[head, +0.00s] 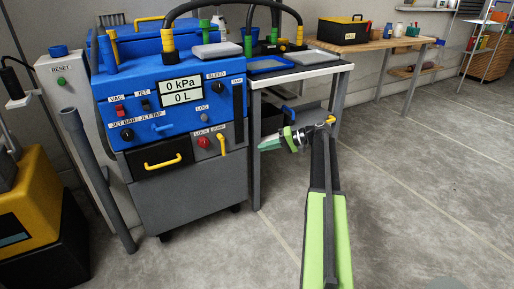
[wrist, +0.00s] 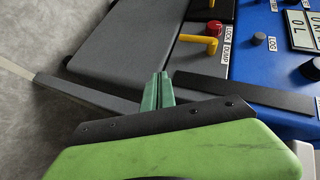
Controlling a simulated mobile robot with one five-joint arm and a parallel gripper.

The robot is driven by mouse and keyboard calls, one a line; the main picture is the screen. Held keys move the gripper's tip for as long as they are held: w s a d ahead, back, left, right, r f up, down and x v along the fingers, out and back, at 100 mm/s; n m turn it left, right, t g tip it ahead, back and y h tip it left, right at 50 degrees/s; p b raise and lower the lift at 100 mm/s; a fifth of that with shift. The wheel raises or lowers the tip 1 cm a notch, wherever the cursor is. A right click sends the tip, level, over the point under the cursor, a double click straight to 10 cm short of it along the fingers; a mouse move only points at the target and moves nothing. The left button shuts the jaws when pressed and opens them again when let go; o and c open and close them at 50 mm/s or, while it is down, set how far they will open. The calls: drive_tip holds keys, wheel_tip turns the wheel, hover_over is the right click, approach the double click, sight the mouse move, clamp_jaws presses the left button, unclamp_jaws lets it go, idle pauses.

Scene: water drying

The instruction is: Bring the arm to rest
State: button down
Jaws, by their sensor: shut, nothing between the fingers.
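My gripper (head: 267,145) is held out in front of the small table, to the right of the blue machine. Its green fingers point left in the head view. In the wrist view the two green fingers of my gripper (wrist: 158,92) lie together, shut, with nothing between them. My green and black arm reaches up from the bottom of the head view.
The blue machine (head: 150,85) on a grey cabinet has a yellow dump lever (head: 221,144) and a red knob (head: 204,143). A small table (head: 300,76) stands beside it. A workbench (head: 370,42) is at the back. Floor (head: 420,170) at right is clear.

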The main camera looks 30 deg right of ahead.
idle(0.4)
drive_tip(key=s+a+f+n+g+h+p, duration=0.1)
drive_tip(key=s+a+f+g+h+p, duration=0.15)
drive_tip(key=a, duration=0.85)
drive_tip(key=s+a+f+n+g+h+p, duration=0.1)
drive_tip(key=s+a+g+p, duration=0.25)
drive_tip(key=a, duration=0.75)
drive_tip(key=s+a+r+n+g+h+p, duration=0.1)
drive_tip(key=s+a+n+g+h+p, duration=0.1)
drive_tip(key=s+a+h+p, duration=0.8)
drive_tip(key=s+r+y+p, duration=0.1)
drive_tip(key=r+p, duration=1.6)
drive_tip(key=r, duration=0.2)
drive_tip(key=s+a+r+y+p, duration=0.1)
drive_tip(key=s+r+p, duration=0.1)
drive_tip(key=r+p, duration=1.5)
drive_tip(key=shift+s+r+y, duration=0.25)
drive_tip(key=shift+r+y, duration=0.1)
drive_tip(key=shift+r, duration=0.5)
